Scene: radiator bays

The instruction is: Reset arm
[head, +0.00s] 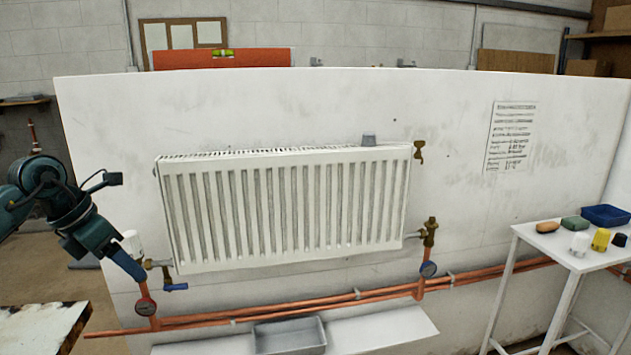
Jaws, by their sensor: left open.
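My left arm comes in from the left edge, and its dark teal left gripper (112,258) points down and right. It is open, with nothing seen between its fingers. One long finger reaches close to the white valve head (132,243) at the radiator's lower left corner; I cannot tell whether they touch. The white radiator (285,212) hangs on the white wall panel, slightly tilted in the picture. My right gripper is not in view.
Copper pipes (340,303) run along the panel's foot, with a blue-handled valve (175,287) at left and a brass valve (429,233) at right. A grey tray (290,336) sits on a low shelf. A white table (560,246) at right holds several small items. A worn bench (40,330) stands lower left.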

